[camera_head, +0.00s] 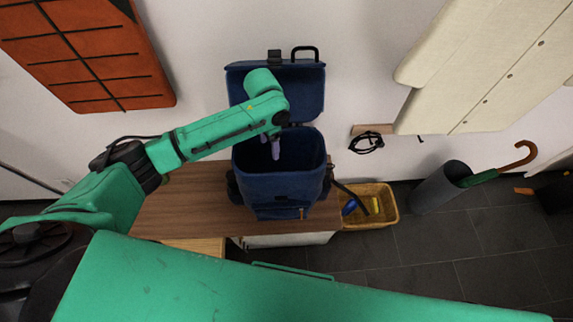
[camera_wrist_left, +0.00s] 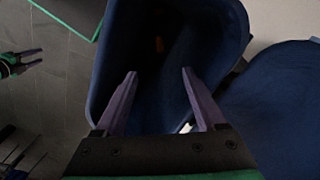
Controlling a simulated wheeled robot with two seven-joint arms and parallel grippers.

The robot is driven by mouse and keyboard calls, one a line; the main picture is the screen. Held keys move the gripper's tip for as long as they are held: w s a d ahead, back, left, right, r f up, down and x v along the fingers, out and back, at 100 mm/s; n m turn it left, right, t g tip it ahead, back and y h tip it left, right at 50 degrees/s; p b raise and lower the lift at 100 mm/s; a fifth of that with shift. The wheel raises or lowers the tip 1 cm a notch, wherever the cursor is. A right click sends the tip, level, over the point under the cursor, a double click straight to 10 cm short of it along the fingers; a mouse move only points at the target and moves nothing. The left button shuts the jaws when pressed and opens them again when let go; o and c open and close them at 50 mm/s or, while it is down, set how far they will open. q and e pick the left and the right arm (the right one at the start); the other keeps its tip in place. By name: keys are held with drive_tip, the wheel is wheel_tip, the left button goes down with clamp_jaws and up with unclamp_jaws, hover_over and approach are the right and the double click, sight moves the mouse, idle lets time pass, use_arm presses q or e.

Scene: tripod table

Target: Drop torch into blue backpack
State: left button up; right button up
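The blue backpack (camera_head: 280,190) stands on a brown wooden top with its lid flipped open against the wall. My left gripper (camera_head: 271,150) reaches down into its opening from above. In the left wrist view, the fingers of the left gripper (camera_wrist_left: 158,92) are spread apart with nothing between them, over the dark inside of the backpack (camera_wrist_left: 215,35). A small orange-red spot (camera_wrist_left: 158,45) shows deep inside; I cannot tell whether it is the torch. No torch is otherwise clear. My right gripper (camera_wrist_left: 32,58) shows at the left wrist view's left edge, fingers apart and empty.
A yellow basket (camera_head: 390,212) with blue and yellow items stands right of the wooden top (camera_head: 180,205). A grey umbrella stand (camera_head: 440,187) is farther right. A black cable (camera_head: 367,142) hangs on the wall. Orange (camera_head: 90,55) and cream (camera_head: 480,65) panels flank the backpack.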

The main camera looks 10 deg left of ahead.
use_arm(q)
drive_tip(key=shift+w, duration=0.1)
wheel_tip(320, 180, up, 14)
drive_tip(key=b, duration=0.1)
drive_tip(key=shift+r, duration=0.25)
idle(0.4)
